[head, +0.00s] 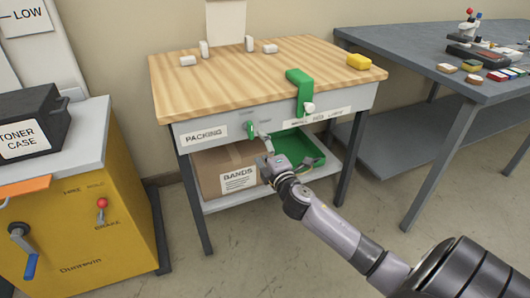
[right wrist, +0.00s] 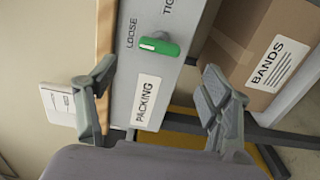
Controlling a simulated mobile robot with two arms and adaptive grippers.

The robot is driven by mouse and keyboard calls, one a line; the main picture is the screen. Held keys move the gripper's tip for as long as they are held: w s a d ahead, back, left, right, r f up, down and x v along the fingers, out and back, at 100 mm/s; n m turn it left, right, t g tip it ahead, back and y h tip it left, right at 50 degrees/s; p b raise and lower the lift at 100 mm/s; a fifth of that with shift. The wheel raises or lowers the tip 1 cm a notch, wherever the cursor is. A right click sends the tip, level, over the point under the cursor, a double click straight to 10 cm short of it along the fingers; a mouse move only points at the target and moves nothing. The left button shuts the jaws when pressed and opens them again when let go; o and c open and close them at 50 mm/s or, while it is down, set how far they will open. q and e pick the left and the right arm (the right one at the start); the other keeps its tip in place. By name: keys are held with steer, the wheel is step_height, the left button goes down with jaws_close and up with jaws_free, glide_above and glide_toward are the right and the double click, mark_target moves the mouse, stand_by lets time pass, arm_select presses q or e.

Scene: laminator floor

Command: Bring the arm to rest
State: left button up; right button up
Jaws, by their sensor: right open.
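My right arm comes in from the lower right of the head view. Its gripper (head: 264,148) is in front of the packing table's front panel (head: 225,128), beside a small green knob (head: 250,130). In the right wrist view the gripper (right wrist: 155,98) is open, with nothing between its fingers. The green knob (right wrist: 159,46) lies beyond and between the fingers, apart from them as far as I can see. It sits between the words LOOSE and TIGHT, the latter partly cut off. My left gripper is not in view.
A cardboard BANDS box (head: 225,171) and a green tray (head: 295,146) are on the lower shelf. A green piece (head: 300,88) hangs over the table's front edge. A yellow cabinet (head: 90,235) stands left, a grey bench (head: 400,50) right. Floor between table and bench is clear.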

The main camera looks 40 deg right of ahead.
steer(key=shift+v, duration=1)
steer(key=shift+w, duration=0.1)
